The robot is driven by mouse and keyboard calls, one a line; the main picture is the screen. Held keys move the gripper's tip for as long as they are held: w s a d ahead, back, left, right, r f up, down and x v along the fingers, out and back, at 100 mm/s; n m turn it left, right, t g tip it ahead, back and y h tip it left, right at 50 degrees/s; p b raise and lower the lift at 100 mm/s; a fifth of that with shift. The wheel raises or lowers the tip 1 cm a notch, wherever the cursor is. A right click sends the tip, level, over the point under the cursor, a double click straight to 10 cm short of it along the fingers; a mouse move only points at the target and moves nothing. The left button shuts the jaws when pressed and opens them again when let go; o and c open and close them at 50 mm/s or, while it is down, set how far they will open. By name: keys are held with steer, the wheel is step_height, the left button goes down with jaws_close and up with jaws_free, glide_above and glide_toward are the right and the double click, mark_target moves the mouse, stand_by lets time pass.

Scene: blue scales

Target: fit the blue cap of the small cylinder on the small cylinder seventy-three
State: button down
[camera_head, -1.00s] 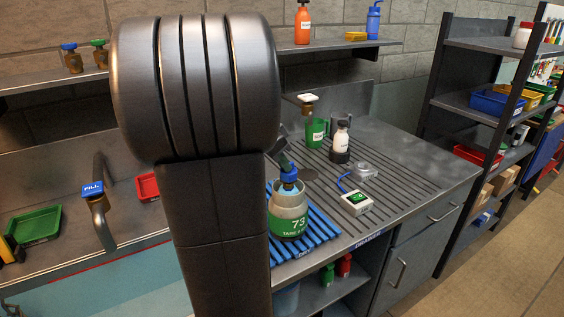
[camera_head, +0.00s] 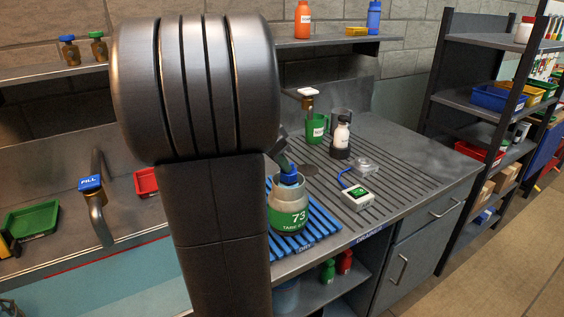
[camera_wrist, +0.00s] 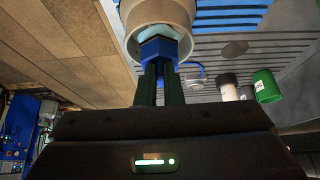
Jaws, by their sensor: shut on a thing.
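The small cylinder seventy-three (camera_head: 287,219) is a grey vessel with a green band marked 73. It stands upright on a blue ribbed mat (camera_head: 322,225) on the counter. The blue cap (camera_head: 289,178) is at the cylinder's top opening. My gripper (camera_wrist: 160,72) is shut on the blue cap, which shows in the wrist view (camera_wrist: 158,48) against the cylinder's pale round rim (camera_wrist: 132,42). I cannot tell whether the cap is fully seated. My arm hides the left part of the mat in the head view.
A small device with a green screen (camera_head: 357,196) and a clear dish (camera_head: 367,165) are to the right. A sink with a FILL tap (camera_head: 91,185) is at left. The counter's right side is clear.

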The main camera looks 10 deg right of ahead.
steer(key=shift+f+b, duration=0.4)
steer(key=shift+f, duration=0.1)
steer(key=c, duration=1.5)
jaws_free()
steer(key=shift+r, duration=0.1)
steer(key=v, duration=1.3)
steer(key=shift+s+a+r, duration=0.15)
steer(key=shift+a+r, duration=0.05)
steer(key=shift+r, duration=0.1)
steer(key=shift+d+f, duration=0.1)
steer(key=x, duration=1.3)
steer(key=shift+d+p, duration=0.1)
steer(key=shift+p, duration=0.3)
steer(key=shift+r, duration=0.2)
